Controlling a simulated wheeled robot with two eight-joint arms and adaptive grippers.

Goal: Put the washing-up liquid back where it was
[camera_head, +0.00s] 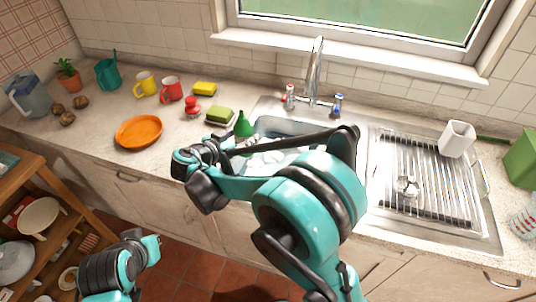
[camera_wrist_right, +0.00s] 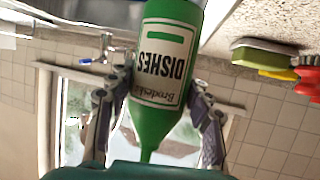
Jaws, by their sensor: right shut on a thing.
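The washing-up liquid is a green bottle (camera_wrist_right: 160,115) with a white "DISHES" label. It fills the middle of the right wrist view, upside down in that picture, with its far end cut off by the frame edge. My right gripper (camera_wrist_right: 162,90) is shut on it, one finger on each side. In the head view only the green top of the bottle (camera_head: 243,125) shows, by the sink's left edge; my right wrist and arm hide the rest. My left gripper (camera_head: 150,246) is low at the left, away from the counter, its fingers not clear.
A sponge (camera_head: 219,116), red brush (camera_head: 192,107) and yellow sponge (camera_head: 205,89) lie left of the bottle. Mugs and an orange plate (camera_head: 139,131) stand farther left. The sink (camera_head: 270,126) is partly covered by my arm; a drying rack (camera_head: 425,180) is at right.

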